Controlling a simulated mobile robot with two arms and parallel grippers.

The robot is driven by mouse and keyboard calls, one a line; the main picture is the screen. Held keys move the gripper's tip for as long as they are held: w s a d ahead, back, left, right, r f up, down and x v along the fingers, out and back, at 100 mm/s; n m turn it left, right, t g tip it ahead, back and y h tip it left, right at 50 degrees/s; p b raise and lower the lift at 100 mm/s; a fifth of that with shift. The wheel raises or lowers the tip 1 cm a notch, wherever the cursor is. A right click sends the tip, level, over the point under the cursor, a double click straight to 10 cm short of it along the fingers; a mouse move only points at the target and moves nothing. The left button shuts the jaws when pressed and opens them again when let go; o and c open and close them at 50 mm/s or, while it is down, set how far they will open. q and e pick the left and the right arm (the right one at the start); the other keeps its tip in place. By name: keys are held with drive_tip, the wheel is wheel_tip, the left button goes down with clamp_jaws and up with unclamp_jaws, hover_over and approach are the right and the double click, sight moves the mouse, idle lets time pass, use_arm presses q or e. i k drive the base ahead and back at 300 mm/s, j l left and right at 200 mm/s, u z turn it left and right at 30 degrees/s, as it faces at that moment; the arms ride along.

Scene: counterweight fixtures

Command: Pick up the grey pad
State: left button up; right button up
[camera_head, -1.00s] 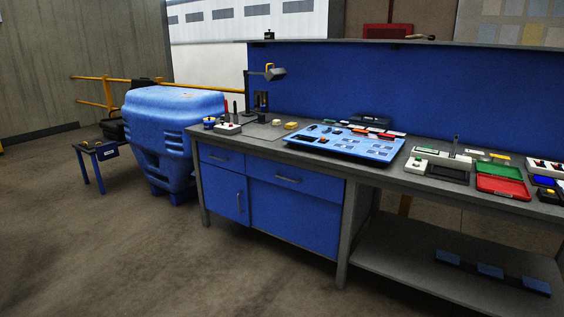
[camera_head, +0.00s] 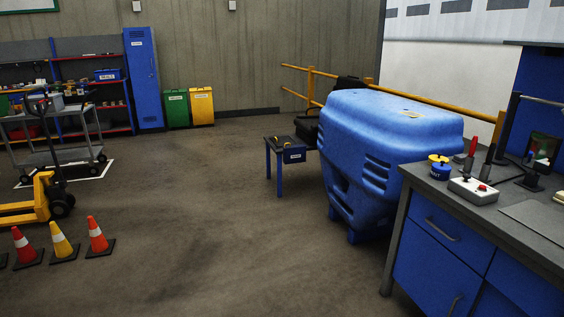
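I see no thing that I can clearly name as the grey pad. A flat grey sheet (camera_head: 537,217) lies on the workbench top at the right edge and is cut off by the frame; I cannot tell whether it is the pad. Neither of my grippers is in view.
The blue workbench (camera_head: 440,228) stands at right, with a white control box (camera_head: 473,191) on it. A big blue housing (camera_head: 385,145) stands beside it. A small blue table (camera_head: 284,155), traffic cones (camera_head: 62,240), a pallet jack (camera_head: 40,200) and a cart (camera_head: 50,158) stand further left. The middle floor is clear.

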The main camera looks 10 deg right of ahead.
sight(458, 159)
drive_tip(key=i+z, duration=0.1)
drive_tip(key=i, duration=0.4)
drive_tip(key=i+j+z, duration=0.1)
drive_tip(key=i, duration=0.35)
drive_tip(key=i+j+z, duration=0.1)
drive_tip(key=i, duration=0.4)
drive_tip(key=i+j+z, duration=0.1)
drive_tip(key=i+j, duration=0.15)
drive_tip(key=i, duration=0.2)
